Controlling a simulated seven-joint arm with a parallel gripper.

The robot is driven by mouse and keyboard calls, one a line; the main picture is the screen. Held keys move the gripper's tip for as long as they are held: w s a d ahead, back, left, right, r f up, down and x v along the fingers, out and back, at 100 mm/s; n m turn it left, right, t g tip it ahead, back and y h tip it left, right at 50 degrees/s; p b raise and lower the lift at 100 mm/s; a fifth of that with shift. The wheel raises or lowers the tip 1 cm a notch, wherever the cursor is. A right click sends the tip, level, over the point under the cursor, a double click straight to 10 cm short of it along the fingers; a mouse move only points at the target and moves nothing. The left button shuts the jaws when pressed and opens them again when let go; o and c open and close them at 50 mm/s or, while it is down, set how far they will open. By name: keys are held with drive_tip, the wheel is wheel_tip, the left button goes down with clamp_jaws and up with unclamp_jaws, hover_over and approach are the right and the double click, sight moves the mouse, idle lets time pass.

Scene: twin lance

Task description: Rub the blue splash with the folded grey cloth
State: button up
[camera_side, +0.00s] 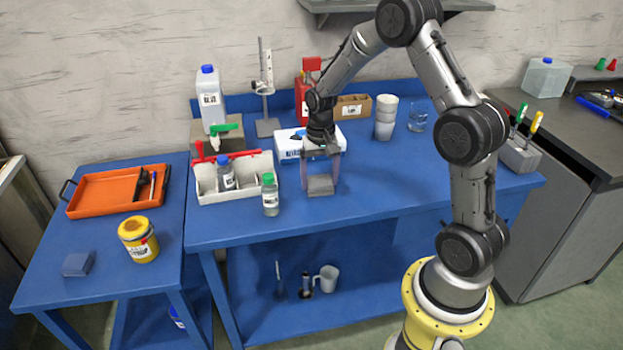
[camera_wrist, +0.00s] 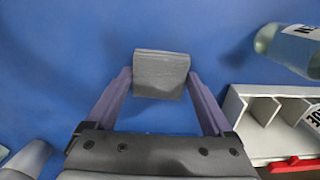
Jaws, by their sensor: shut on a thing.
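The folded grey cloth (camera_side: 320,187) is a small flat block between the fingertips of my gripper (camera_side: 320,180), over the front middle of the blue table (camera_side: 390,185). In the wrist view the cloth (camera_wrist: 161,74) sits between the two purple fingers of my gripper (camera_wrist: 160,80), which are shut on it. The cloth is at or very close to the tabletop; I cannot tell whether it touches. I cannot make out the blue splash against the blue surface; darker patches near the cloth may be shadow.
A white divided tray (camera_side: 205,190) and a green-capped bottle (camera_side: 270,197) stand left of my gripper. A white and blue box (camera_side: 290,150) lies behind it. Stacked cups (camera_side: 385,125) and a glass beaker (camera_side: 418,120) stand back right. The tabletop to the right front is clear.

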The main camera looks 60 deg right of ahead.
drive_tip(key=shift+s+d, duration=2.2)
drive_tip(key=shift+s, duration=0.05)
wheel_tip(320, 180, up, 8)
